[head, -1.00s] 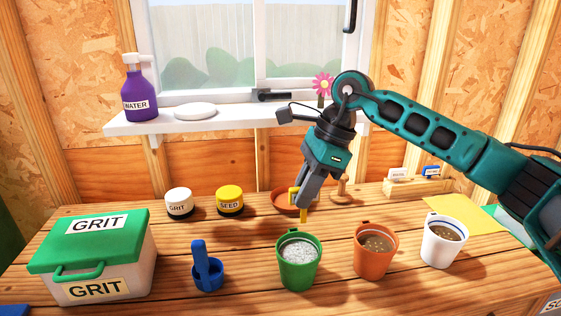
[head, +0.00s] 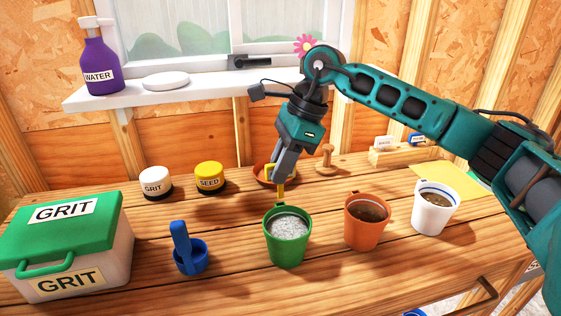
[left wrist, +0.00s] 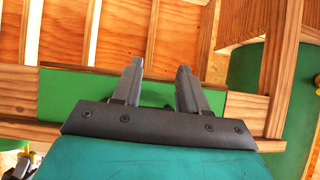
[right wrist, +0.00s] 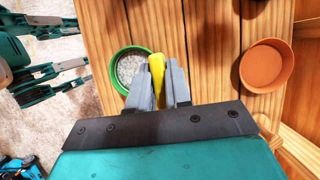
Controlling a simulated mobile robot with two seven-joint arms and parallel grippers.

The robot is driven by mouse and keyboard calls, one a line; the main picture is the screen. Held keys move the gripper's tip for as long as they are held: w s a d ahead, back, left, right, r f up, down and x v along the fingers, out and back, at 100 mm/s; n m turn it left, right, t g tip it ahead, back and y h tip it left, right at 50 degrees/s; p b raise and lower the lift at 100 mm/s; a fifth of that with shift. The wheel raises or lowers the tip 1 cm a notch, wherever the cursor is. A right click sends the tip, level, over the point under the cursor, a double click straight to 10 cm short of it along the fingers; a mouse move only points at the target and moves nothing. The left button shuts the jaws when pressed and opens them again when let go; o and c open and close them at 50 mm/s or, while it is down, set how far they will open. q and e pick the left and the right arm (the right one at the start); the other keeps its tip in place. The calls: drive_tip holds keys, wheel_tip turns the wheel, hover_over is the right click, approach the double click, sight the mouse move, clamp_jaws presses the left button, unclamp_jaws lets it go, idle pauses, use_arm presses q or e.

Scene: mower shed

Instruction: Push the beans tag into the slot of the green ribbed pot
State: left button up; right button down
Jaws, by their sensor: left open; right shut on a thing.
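The green pot (head: 287,252) stands on the bench, filled with pale grit. A small dark slot piece sits at its back rim. My right gripper (head: 276,172) is shut on the yellow beans tag (head: 281,190), upright above the back rim. The tag's lower end appears at or just above the slot; I cannot tell if it is inside. In the right wrist view the tag (right wrist: 156,75) overlaps the rim of the green pot (right wrist: 113,70). No lettering on the tag is readable. My left gripper (left wrist: 158,75) is open and empty in the left wrist view.
An orange pot (head: 366,228) and a white pot (head: 433,212) stand to the right. A blue scoop (head: 189,258) and the grit box (head: 75,258) are left. Bare bench is in front.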

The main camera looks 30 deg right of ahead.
sight(281, 187)
drive_tip(key=shift+f+b, duration=0.9)
drive_tip(key=shift+f, duration=0.7)
drive_tip(key=shift+f+b, duration=0.4)
drive_tip(key=shift+f, duration=0.15)
use_arm(q)
drive_tip(key=shift+w+d+f, duration=0.55)
drive_tip(key=shift+f, duration=0.25)
use_arm(e)
drive_tip(key=shift+f, duration=0.25)
use_arm(q)
drive_tip(key=shift+s+a+f+b, duration=0.1)
drive_tip(key=shift+f+b, duration=0.25)
use_arm(e)
drive_tip(key=shift+f, duration=0.25)
drive_tip(key=c, duration=1)
unclamp_jaws()
drive_tip(key=shift+r, duration=0.1)
